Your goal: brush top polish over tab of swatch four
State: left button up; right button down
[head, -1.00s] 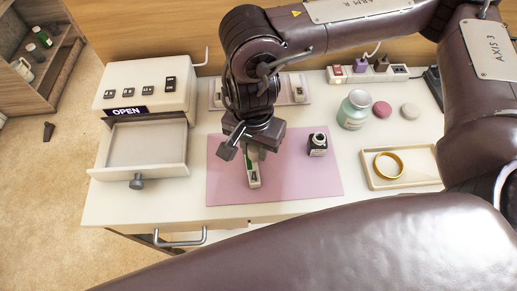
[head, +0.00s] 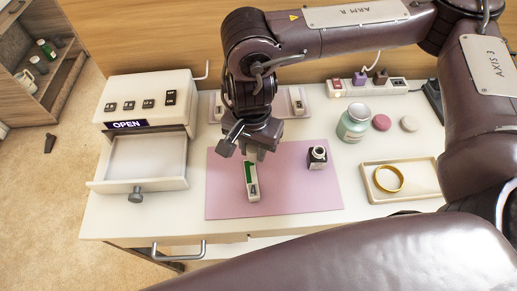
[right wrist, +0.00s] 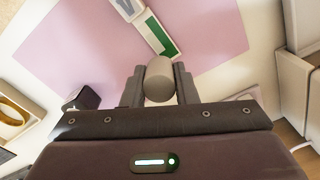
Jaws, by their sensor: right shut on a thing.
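A swatch (head: 252,190) lies on the pink mat (head: 295,198), with a green part and a pale end bearing a dark mark. It also shows in the right wrist view (right wrist: 165,42). My right gripper (head: 262,153) is above the mat, near the swatch's far end. It is shut on a grey-beige cylinder, likely the brush cap (right wrist: 160,80). Any bristles are hidden. A dark polish bottle with a pale neck (head: 318,157) stands on the mat, right of the swatch. It seems uncapped. My left gripper is not in view.
A pale box with switches and an OPEN sign (head: 126,124) stands left, its drawer (head: 138,185) pulled out. A tray (head: 420,190) with a gold ring (head: 388,178) is at right. A teal jar (head: 353,124) and power strip (head: 365,88) stand behind. A rack (head: 299,104) is partly hidden.

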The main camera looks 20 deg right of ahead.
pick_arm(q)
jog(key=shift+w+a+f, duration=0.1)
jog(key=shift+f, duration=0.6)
pick_arm(e)
jog(key=shift+w+d+f, duration=0.1)
jog(key=shift+w+f, duration=0.25)
jog(key=shift+f, duration=0.25)
jog(key=shift+r, duration=0.1)
jog(key=r+p, duration=0.1)
jog(key=w+a+r+p, duration=0.1)
jog(key=r+p, duration=0.1)
jog(key=shift+a, duration=0.1)
jog(key=r+p, duration=0.3)
jog(key=shift+s+d, duration=0.1)
jog(key=shift+d, duration=0.1)
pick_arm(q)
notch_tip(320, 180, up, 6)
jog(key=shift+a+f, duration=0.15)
pick_arm(e)
jog(key=shift+a+r, duration=0.1)
